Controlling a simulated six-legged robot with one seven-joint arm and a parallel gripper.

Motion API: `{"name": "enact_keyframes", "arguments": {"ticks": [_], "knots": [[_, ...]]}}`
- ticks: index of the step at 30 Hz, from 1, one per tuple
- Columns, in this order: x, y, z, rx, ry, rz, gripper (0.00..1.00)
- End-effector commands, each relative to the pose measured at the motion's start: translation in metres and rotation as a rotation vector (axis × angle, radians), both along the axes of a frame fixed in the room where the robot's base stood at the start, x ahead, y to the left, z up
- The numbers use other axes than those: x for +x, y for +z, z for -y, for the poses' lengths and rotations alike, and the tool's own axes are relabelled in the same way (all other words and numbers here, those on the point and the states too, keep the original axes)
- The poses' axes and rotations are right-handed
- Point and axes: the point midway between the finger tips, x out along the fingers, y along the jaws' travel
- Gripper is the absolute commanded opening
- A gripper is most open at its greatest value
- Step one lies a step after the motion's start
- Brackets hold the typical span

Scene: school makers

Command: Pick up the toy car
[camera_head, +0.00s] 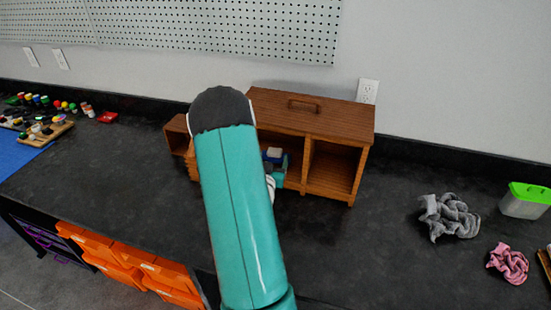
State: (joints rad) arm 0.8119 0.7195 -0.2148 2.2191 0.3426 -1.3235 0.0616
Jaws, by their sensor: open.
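A small dark blue and white object (274,155), which looks like the toy car, sits inside the middle compartment of a wooden cabinet (310,122). It is small in view and partly hidden, so its full shape cannot be told. My teal arm stands in front of the cabinet and covers its left-middle part. The end of my arm with my gripper (279,176) shows only in part, at the opening of that compartment just below and in front of the blue object. My gripper is open. Its fingertips are mostly hidden, and contact with the object cannot be made out.
The cabinet's right compartment (333,168) looks empty. Grey cloth (448,217), pink cloth (508,263) and a green-rimmed container (526,200) lie to the right. Several small colourful toys and a wooden board (46,134) are far left. The dark counter (110,175) is clear between.

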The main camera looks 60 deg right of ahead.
Motion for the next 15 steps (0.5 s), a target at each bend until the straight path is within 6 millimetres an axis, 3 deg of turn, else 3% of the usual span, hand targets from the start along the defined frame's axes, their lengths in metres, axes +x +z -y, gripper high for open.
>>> {"name": "enact_keyframes", "arguments": {"ticks": [8, 15], "knots": [[0.006, -0.001, 0.024, 0.001, -0.001, 0.000, 0.73], [0.015, -0.003, 0.058, 0.000, -0.001, 0.000, 0.73]]}}
